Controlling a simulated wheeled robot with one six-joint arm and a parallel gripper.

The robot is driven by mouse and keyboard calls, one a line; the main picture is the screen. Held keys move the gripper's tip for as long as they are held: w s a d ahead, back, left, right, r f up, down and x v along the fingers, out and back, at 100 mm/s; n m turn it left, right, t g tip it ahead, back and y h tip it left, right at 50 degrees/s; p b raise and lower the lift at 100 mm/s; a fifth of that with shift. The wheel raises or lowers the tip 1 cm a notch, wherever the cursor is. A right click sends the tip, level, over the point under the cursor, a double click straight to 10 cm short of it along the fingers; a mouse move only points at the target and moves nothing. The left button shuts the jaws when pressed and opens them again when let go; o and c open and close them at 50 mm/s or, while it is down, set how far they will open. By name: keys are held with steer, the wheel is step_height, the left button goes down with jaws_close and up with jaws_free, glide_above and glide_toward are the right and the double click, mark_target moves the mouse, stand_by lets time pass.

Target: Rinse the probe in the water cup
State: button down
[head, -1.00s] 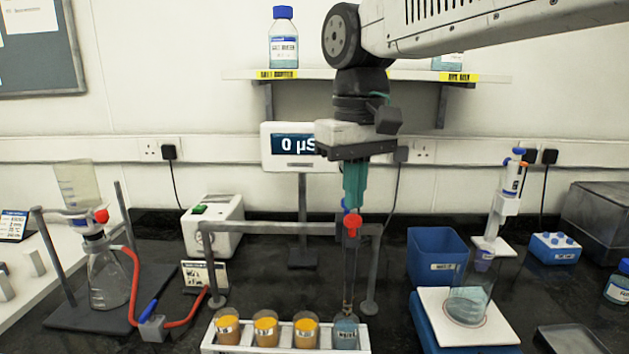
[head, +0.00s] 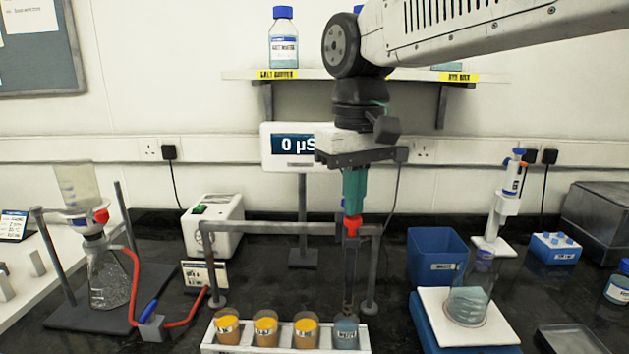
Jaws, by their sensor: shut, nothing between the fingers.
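The water cup (head: 346,336) holds blue liquid and sits at the right end of a white rack, beside three cups with orange contents. The probe (head: 350,265) is a dark upright shaft with a red collar. Its lower tip is at the mouth of the water cup; how deep it reaches is hard to tell. My gripper (head: 353,208), with teal fingers, is shut directly above the red collar. I cannot tell how the probe is joined to it. The meter (head: 291,146) behind reads 0 µS, its display partly covered by my arm.
A grey bar frame (head: 275,228) stands behind the rack. A beaker (head: 467,305) on a white-topped blue stand and a blue bin (head: 436,256) are at right. A filter flask (head: 108,280) with red tubing is at left.

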mark_target(352, 229)
steer(key=shift+f, duration=2.9)
steer(key=shift+r, duration=3.5)
steer(key=shift+w, duration=0.1)
steer(key=s+d+f+m, duration=0.2)
steer(key=s+d+f, duration=0.4)
steer(key=s+d, duration=0.4)
steer(key=s+d+f+m+t, duration=0.1)
steer(key=s+d+f+m, duration=0.2)
steer(key=s+d+f, duration=0.4)
steer(key=s+d, duration=0.2)
steer(key=d, duration=0.1)
steer(key=shift+s+d+f+m, duration=0.15)
steer(key=shift+s+d+m, duration=0.15)
steer(key=shift+s+d, duration=0.05)
